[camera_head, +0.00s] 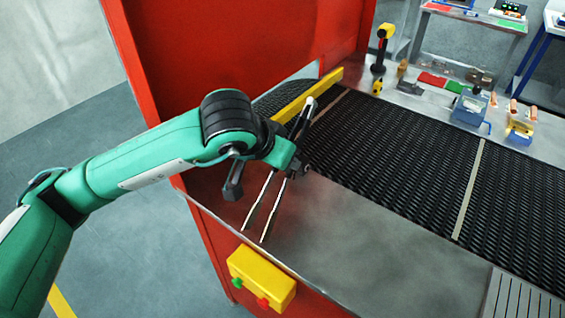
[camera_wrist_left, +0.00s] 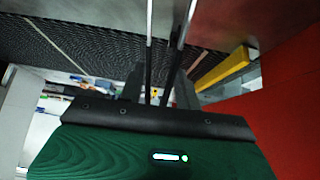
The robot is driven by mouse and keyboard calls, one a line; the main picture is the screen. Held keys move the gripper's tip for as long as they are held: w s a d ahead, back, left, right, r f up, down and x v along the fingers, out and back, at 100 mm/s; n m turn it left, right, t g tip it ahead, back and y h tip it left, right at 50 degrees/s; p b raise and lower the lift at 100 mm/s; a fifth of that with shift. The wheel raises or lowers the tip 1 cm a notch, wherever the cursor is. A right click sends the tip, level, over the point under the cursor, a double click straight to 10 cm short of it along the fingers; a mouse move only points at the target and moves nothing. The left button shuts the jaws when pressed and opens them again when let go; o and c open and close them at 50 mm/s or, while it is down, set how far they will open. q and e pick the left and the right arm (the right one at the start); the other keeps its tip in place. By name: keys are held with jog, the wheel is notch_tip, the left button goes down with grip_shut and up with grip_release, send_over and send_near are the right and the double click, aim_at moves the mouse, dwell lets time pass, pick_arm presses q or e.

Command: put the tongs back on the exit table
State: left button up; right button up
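The tongs (camera_head: 262,208) have two pale metal arms and a dark handle with a light end. My left gripper (camera_head: 286,168) is shut on them, and their arms slant down toward the lower left over the near steel table (camera_head: 350,235). I cannot tell whether the tips touch the steel. In the left wrist view, the tongs (camera_wrist_left: 166,65) run up between the two dark fingers of my left gripper (camera_wrist_left: 160,88). The fingers hide part of the handle. My right gripper is not in view.
A black mesh belt (camera_head: 400,150) runs behind the steel, with a yellow bar (camera_head: 325,88) by the red housing (camera_head: 210,50). A yellow button box (camera_head: 262,277) hangs on the front. Tools and small items line the far ledge (camera_head: 410,90). The near steel right of the tongs is clear.

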pick_arm(q)
notch_tip(320, 180, down, 2)
jog(key=shift+f, duration=0.25)
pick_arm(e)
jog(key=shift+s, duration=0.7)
pick_arm(q)
jog(key=shift+f+b, duration=0.35)
jog(key=shift+b, duration=0.2)
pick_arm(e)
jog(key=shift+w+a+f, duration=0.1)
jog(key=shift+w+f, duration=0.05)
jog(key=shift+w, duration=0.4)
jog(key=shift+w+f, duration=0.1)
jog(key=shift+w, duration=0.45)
pick_arm(q)
jog(key=shift+f+b, duration=0.25)
jog(key=shift+b, duration=0.2)
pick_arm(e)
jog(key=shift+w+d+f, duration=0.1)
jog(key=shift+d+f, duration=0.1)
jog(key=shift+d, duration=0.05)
